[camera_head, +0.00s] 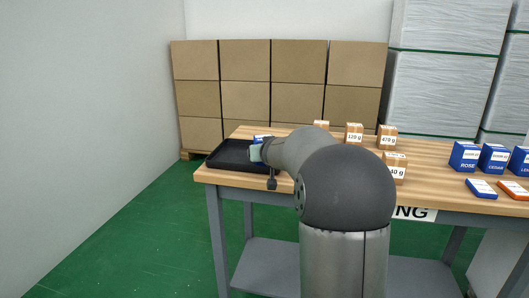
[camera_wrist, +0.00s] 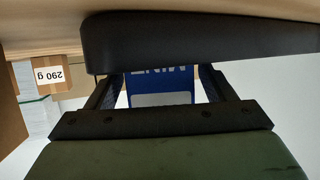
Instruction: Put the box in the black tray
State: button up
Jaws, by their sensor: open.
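The black tray (camera_head: 230,157) lies on the left end of the wooden table, and its dark wall (camera_wrist: 200,35) crosses the top of the wrist view. A blue box (camera_wrist: 160,84) with a pale label and partly visible upside-down lettering stands between the fingers of my gripper (camera_wrist: 160,78). The gripper is open, with a finger on each side of the box. In the head view my gripper (camera_head: 257,152) is over the right part of the tray, and a bit of the blue box (camera_head: 262,138) shows behind it. Where the box's base rests is hidden.
Small brown boxes with gram labels (camera_head: 354,133) stand right of my arm; one labelled 290 g (camera_wrist: 50,75) shows in the wrist view. Several blue boxes (camera_head: 464,156) stand at the table's right. Stacked cartons (camera_head: 245,98) stand behind. The tray's left part looks empty.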

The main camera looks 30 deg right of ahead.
jog(key=p+v, duration=0.3)
jog(key=v, duration=0.7)
jog(key=shift+r, duration=0.1)
jog(key=shift+s+a, duration=0.15)
jog(key=shift+s, duration=0.25)
jog(key=s+a+f+n+g+y, duration=0.1)
jog(key=s+a+f+g, duration=0.3)
jog(key=s+a+f, duration=0.3)
jog(key=s+a+f+n+g+y, duration=0.1)
jog(key=s+a+f+g, duration=0.3)
jog(key=s, duration=1)
jog(key=s+a+f+n+g+y, duration=0.1)
jog(key=s+a+f+g+y, duration=0.1)
jog(key=s+a+f+g, duration=0.3)
jog(key=s+a+f, duration=0.4)
jog(key=s+a, duration=0.1)
jog(key=a, duration=0.1)
jog(key=shift+s+f+n, duration=0.3)
jog(key=shift+s+n, duration=0.1)
